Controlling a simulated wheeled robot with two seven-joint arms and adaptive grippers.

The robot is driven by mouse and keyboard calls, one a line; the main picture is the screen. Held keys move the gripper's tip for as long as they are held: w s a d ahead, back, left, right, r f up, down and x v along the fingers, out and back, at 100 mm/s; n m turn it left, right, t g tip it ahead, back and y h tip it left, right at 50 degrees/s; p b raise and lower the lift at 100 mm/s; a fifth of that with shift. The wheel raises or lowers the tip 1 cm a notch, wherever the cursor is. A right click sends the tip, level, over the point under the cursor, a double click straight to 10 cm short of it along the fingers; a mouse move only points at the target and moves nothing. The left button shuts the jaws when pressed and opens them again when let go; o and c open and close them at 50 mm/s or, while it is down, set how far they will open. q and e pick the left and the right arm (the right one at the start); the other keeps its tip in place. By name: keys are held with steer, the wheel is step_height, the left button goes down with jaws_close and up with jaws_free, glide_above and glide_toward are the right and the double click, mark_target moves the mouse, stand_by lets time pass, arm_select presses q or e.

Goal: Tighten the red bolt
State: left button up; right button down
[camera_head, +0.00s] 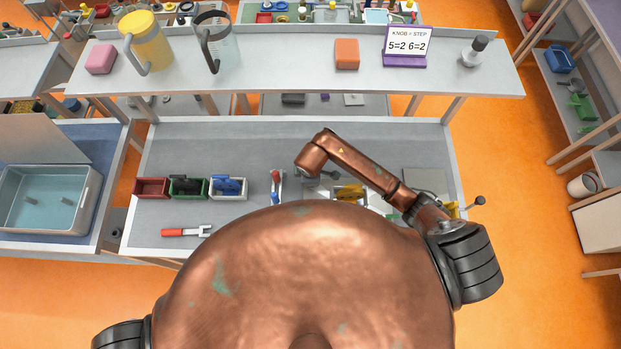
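A wrench with a red handle and grey open jaw (187,232) lies flat at the bench's front left. My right arm reaches over the bench from the right and bends near the middle. My copper body hides the front middle of the bench.
Red (151,188), green (188,187) and blue-filled white (229,188) bins stand in a row on the left. A yellow part (350,192) sits beneath my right arm. A shelf above holds a yellow pitcher (152,45) and a sign (406,45). The bench's far left is clear.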

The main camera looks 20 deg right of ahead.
steer(key=c, duration=1.9)
jaws_free()
step_height(320, 180, up, 12)
steer(key=s, duration=0.2)
steer(key=shift+s+a, duration=0.15)
steer(key=shift+a, duration=0.1)
steer(key=shift+f, duration=0.1)
